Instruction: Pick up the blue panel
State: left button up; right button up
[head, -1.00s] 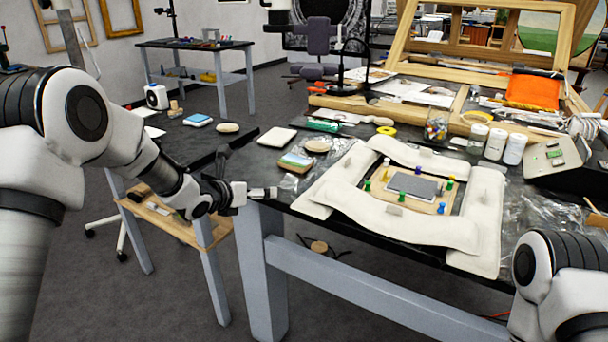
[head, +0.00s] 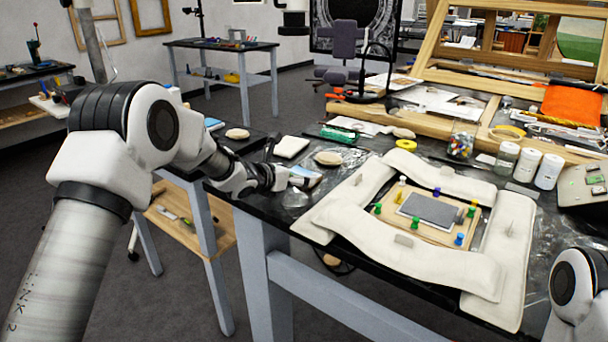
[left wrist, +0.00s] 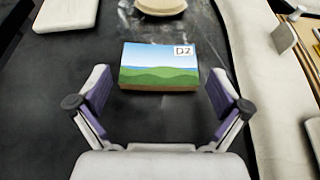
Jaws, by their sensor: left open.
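A small panel with a blue sky, green hills and a D2 label (left wrist: 160,67) lies flat on the dark table in the left wrist view. In the head view it shows partly (head: 307,177) behind my gripper, near the table's left end. My left gripper (left wrist: 152,92) is open and empty, its fingers either side of the panel's near edge and apart from it. In the head view the left gripper (head: 288,179) is low over the table edge. Another panel with some blue (head: 213,124) lies on the side table, partly hidden by my arm. My right gripper is out of view.
White padded cushions (head: 400,237) surround a wooden board (head: 417,228) with a grey plate and coloured pegs, right of the gripper. A white block (head: 291,147) and a round beige piece (head: 328,158) lie beyond the panel. Jars (head: 526,165) stand farther right.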

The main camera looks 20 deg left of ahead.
aim_at(304, 174)
pick_arm(q)
jog(key=x, duration=0.4)
jog(key=shift+a+f, duration=0.1)
jog(key=shift+s, duration=0.2)
jog(key=shift+c, duration=0.4)
jog(key=c, duration=0.8)
jog(key=shift+o, duration=0.2)
